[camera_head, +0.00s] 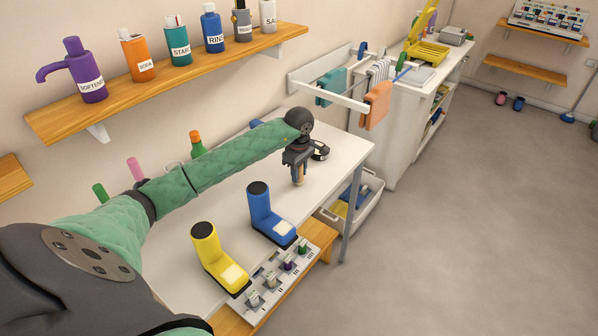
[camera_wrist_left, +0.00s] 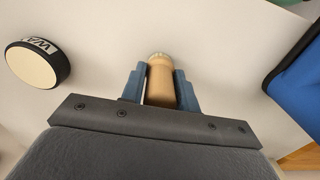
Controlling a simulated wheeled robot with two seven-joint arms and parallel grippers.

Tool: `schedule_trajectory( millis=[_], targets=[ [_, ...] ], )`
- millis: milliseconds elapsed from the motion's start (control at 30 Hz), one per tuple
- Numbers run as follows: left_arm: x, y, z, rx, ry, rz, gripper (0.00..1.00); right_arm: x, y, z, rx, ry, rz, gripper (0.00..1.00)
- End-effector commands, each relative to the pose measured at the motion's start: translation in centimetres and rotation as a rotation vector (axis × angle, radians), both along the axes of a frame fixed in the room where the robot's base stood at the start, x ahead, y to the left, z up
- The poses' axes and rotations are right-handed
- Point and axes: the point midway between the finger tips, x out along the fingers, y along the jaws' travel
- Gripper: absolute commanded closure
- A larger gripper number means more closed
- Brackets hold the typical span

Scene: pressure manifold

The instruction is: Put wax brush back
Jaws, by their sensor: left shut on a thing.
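My left gripper (camera_head: 297,163) is over the white table (camera_head: 345,150), near its far right end. In the left wrist view its two blue-grey fingers (camera_wrist_left: 160,88) are shut on a tan, rounded piece, seemingly the handle of the wax brush (camera_wrist_left: 161,76). The brush also shows below the fingers in the head view (camera_head: 298,178); I cannot tell whether it touches the table. A round dark tin with a cream top (camera_wrist_left: 32,68) and a partly visible label reading "WA" lies to the left in the wrist view. My right gripper is not in view.
A rack with cloths (camera_head: 377,105) and a bin (camera_head: 366,207) are to the right.

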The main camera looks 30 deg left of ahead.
Motion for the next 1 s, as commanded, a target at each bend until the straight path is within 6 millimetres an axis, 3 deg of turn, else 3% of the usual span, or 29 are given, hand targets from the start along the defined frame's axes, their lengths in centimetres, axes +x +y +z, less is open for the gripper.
schedule_trajectory(
  millis=[200, 233, 300, 333, 800, 867, 1000],
  targets=[
    [0.0, 0.0, -0.2, 0.000, 0.000, 0.000, 1.00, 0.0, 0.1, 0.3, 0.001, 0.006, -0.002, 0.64],
    [0.0, 0.0, -0.2, 0.000, 0.000, 0.000, 0.63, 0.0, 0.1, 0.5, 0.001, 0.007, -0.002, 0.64],
    [0.0, 0.0, -0.2, 0.000, 0.000, 0.000, 0.50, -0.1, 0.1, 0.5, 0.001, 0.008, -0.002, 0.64],
    [0.0, 0.0, -0.2, 0.000, 0.000, 0.000, 0.47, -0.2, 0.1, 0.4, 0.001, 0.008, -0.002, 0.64],
    [0.0, 0.0, 0.1, 0.000, 0.000, 0.000, 0.47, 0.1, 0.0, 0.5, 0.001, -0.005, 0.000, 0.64],
    [0.0, 0.0, 0.2, 0.000, -0.001, 0.000, 0.47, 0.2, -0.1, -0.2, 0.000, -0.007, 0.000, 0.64],
    [0.1, 0.1, 1.1, 0.001, -0.002, 0.000, 0.47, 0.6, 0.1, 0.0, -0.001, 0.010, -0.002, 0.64]
  ],
)
